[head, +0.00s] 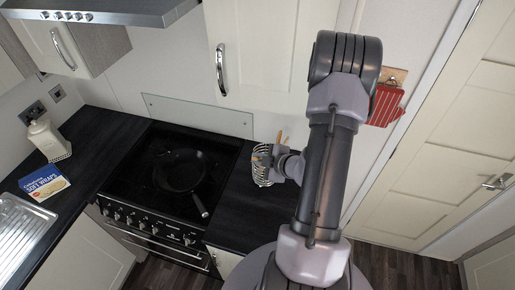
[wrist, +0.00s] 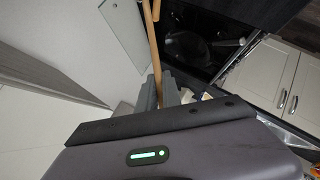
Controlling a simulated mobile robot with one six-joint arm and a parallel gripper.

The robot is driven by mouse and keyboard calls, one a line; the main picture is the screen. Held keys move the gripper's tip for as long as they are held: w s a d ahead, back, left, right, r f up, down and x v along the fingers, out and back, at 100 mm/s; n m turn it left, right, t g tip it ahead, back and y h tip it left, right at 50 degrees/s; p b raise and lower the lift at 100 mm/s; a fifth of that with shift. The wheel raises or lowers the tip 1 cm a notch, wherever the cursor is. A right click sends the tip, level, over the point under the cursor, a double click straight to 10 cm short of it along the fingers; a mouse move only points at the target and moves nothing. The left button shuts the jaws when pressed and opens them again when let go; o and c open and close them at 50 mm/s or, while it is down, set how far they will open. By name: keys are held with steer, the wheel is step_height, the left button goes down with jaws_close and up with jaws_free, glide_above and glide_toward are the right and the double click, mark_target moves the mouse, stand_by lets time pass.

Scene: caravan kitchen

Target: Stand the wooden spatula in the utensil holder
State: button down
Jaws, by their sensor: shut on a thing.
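The wooden spatula shows in the wrist view as a long, thin tan handle (wrist: 154,45) running up from my gripper (wrist: 158,95), whose fingers are shut on it. In the head view, a short tan piece of it (head: 279,137) stands above my gripper (head: 268,158). The utensil holder (head: 263,176), a round, light wire basket, stands on the dark worktop right of the hob. My gripper is directly over or in front of it. The spatula's lower end is hidden, so I cannot tell whether it is inside the holder.
A black pan (head: 180,172) sits on the hob (head: 150,180), its handle pointing to the front right. A white canister (head: 48,140) and a blue wraps packet (head: 43,183) stand far left. An overhead cupboard (head: 262,50) hangs above the holder. A red board (head: 385,104) hangs on the right wall.

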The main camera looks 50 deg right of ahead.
steer(key=f, duration=0.1)
steer(key=w+d+f, duration=0.1)
steer(key=shift+f+b, duration=0.3)
steer(key=shift+d+f+b, duration=0.1)
steer(key=shift+f+b, duration=0.3)
steer(key=shift+b, duration=0.1)
steer(key=w+d+f+b, duration=0.1)
steer(key=f, duration=0.1)
steer(key=w+d+f+b, duration=0.1)
steer(key=d+f+b, duration=0.2)
steer(key=shift+w+d+f+b, duration=0.15)
steer(key=shift+w+f+b, duration=0.2)
steer(key=shift+w+f, duration=0.05)
steer(key=shift+w+d+f+b, duration=0.2)
steer(key=shift+w+d+f, duration=0.1)
steer(key=shift+d+f, duration=0.25)
steer(key=shift+w+d+f+b, duration=0.15)
steer(key=shift+w+d+f, duration=0.15)
steer(key=shift+f, duration=0.3)
steer(key=c, duration=1.5)
jaws_free()
steer(key=shift+o, duration=0.2)
